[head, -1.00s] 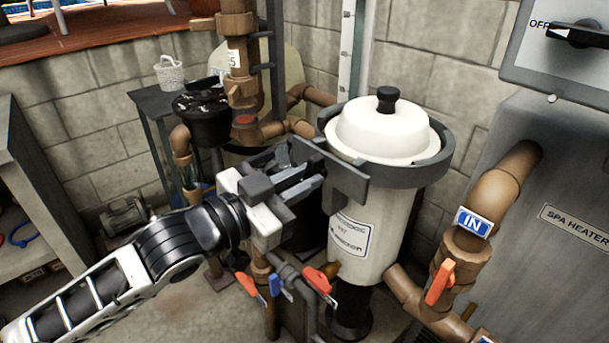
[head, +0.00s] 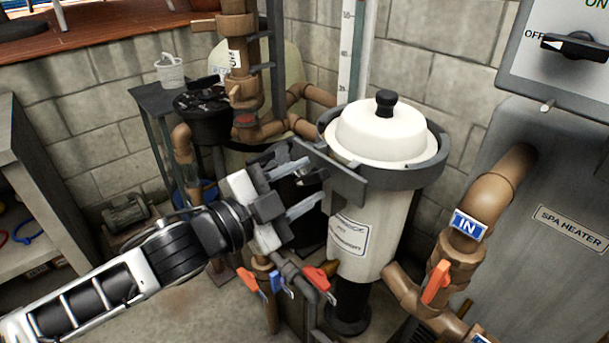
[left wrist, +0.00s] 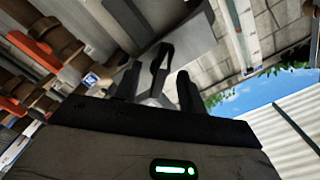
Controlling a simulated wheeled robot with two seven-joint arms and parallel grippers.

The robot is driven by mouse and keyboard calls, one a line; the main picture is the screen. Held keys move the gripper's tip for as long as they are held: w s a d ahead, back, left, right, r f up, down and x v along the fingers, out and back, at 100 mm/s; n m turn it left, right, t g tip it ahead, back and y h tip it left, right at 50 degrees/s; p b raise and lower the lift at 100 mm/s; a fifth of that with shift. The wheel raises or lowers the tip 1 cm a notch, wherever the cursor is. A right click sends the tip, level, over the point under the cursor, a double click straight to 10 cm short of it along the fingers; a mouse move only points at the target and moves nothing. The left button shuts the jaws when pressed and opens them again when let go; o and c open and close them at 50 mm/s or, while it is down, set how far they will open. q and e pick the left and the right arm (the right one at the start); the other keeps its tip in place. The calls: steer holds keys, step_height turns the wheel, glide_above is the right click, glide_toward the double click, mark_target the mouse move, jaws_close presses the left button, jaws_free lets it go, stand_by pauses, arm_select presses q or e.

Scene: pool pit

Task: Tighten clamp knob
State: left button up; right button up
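The white filter canister (head: 363,225) stands upright right of centre in the head view, with a white domed lid (head: 385,135) and a grey clamp ring (head: 432,167) around its top. Grey clamp plates (head: 345,183) stick out on its left side. A small dark part, apparently the clamp knob (head: 313,176), shows at the plates. My left gripper (head: 306,184) is open, its fingers apart on either side of that part; contact cannot be told. In the left wrist view, the fingers (left wrist: 157,88) stand apart below the grey clamp (left wrist: 185,35). My right gripper is not in view.
Brown pipes with an orange valve handle (head: 437,281) run right of the canister, beside the grey spa heater (head: 560,200). More pipes (head: 238,60) and a black pump lid (head: 205,103) stand behind my gripper. Orange and blue handles sit below it.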

arm_select(q)
steer(key=shift+a, duration=0.1)
stand_by(0.3)
steer(key=p+v, duration=0.1)
steer(key=v, duration=0.6)
